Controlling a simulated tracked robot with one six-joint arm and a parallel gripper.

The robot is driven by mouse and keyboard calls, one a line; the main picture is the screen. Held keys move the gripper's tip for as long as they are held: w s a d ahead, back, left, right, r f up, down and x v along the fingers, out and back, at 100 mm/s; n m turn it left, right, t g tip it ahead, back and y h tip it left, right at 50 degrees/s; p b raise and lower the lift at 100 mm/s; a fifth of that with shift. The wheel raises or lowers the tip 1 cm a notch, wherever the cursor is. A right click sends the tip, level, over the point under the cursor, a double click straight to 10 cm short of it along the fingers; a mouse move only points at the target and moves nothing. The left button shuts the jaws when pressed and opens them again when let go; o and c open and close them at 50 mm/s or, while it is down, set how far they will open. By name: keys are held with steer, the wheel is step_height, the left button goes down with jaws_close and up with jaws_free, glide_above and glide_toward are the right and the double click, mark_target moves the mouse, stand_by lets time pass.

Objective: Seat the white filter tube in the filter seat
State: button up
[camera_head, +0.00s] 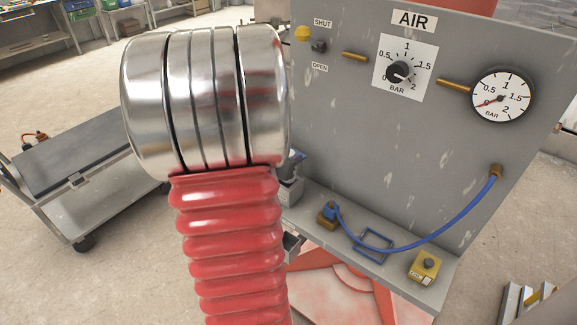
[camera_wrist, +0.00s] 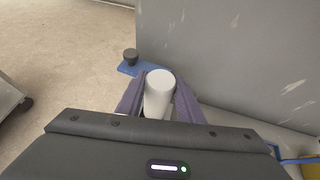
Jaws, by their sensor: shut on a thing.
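The white filter tube (camera_wrist: 159,88) is in the wrist view, between the two dark fingers of my gripper (camera_wrist: 159,98). My gripper is shut on it, and its rounded end points away from the wrist camera. Just beyond the tube, slightly left, is a blue piece with a black round knob (camera_wrist: 130,56) beside the grey panel. I cannot make out the filter seat for certain in either view. In the head view my own red bellows and metal arm hide the tube and most of the gripper area.
The grey AIR panel (camera_head: 440,135) has a pressure dial (camera_head: 402,70), a gauge (camera_head: 501,95) and a SHUT/OPEN valve (camera_head: 318,46). A blue hose (camera_head: 440,232) loops above its ledge, near a yellow box (camera_head: 425,267). A grey cart (camera_head: 75,165) stands left, with open floor around it.

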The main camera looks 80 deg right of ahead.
steer(key=shift+f, duration=0.1)
steer(key=shift+f, duration=2)
steer(key=o, duration=1.1)
steer(key=shift+c, duration=0.2)
steer(key=v, duration=0.7)
steer(key=shift+a, duration=0.25)
steer(key=shift+r, duration=0.1)
